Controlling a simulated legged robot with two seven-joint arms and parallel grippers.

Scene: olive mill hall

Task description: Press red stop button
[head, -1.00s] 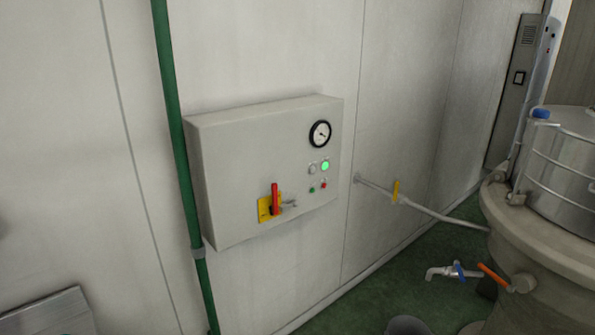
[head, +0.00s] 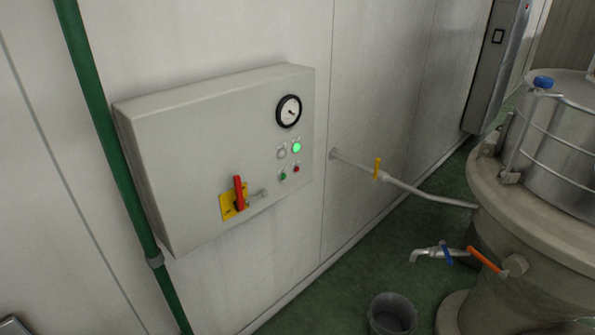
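The red stop button (head: 296,169) is a small round button low on the right part of a light grey control box (head: 190,130) on the wall. A small green button (head: 283,176) sits just left of it. Above them are a lit green lamp (head: 297,147) and an unlit pale lamp (head: 281,152). A round dial gauge (head: 289,111) is higher up. A red lever (head: 239,193) on a yellow plate (head: 228,207) is at the lower left of the buttons. Neither of my grippers shows in the head view.
A green pipe (head: 108,135) runs down the wall left of the box. A pipe with a yellow valve handle (head: 377,168) leads to a large vat (head: 545,225) at right. A grey bucket (head: 391,316) stands on the green floor below a tap (head: 432,253).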

